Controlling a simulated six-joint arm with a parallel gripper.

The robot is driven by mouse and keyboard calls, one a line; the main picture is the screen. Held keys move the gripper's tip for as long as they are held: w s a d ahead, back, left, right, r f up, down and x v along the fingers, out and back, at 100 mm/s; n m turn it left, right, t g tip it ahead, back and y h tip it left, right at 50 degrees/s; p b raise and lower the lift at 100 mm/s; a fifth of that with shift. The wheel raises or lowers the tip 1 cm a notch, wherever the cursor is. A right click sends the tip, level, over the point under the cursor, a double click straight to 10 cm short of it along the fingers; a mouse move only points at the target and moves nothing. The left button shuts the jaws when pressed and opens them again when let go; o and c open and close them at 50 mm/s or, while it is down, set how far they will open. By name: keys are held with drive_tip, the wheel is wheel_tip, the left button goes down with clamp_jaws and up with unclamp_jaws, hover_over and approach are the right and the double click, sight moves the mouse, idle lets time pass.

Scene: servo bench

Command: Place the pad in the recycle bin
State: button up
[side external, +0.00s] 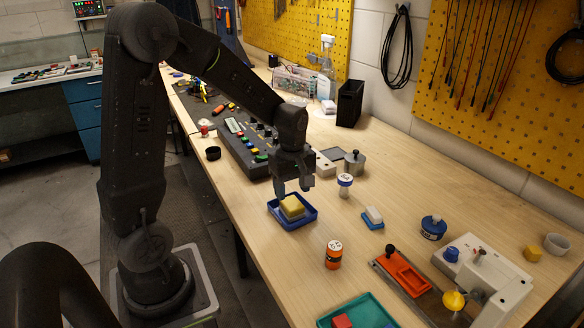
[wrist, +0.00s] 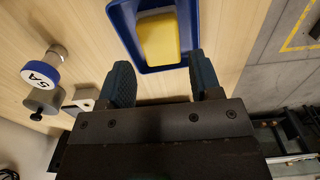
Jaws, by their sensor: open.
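A yellow pad (side external: 291,206) lies in a shallow blue tray (side external: 299,226) on the wooden bench. In the wrist view the pad (wrist: 158,38) sits inside the blue tray (wrist: 122,25), just beyond the fingertips. My gripper (side external: 294,187) hangs pointing down just above the tray, open and empty. In the wrist view its two fingers (wrist: 162,75) are apart, with the pad's near end roughly between them in the picture. A tall black open-topped bin (side external: 349,104) stands at the back against the wall; I see no recycle mark on it.
A blue-and-white block (side external: 373,216), an orange jar (side external: 333,255) and a blue-capped white bottle (side external: 345,186) stand nearby. A green tray (side external: 375,308) is at the front.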

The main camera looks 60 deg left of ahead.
sight(292, 203)
wheel_tip(292, 203, up, 7)
drive_tip(key=s+d+r+m+t, duration=0.2)
drive_tip(key=s+d+m, duration=0.4)
drive_tip(key=m, duration=0.3)
drive_tip(key=s+d+r+m+t, duration=0.3)
drive_tip(key=s+d+r+m, duration=0.1)
drive_tip(key=s+d+m, duration=0.3)
drive_tip(key=shift+r+m+t, duration=0.25)
drive_tip(key=shift+m+t, duration=0.05)
drive_tip(key=shift+m, duration=0.7)
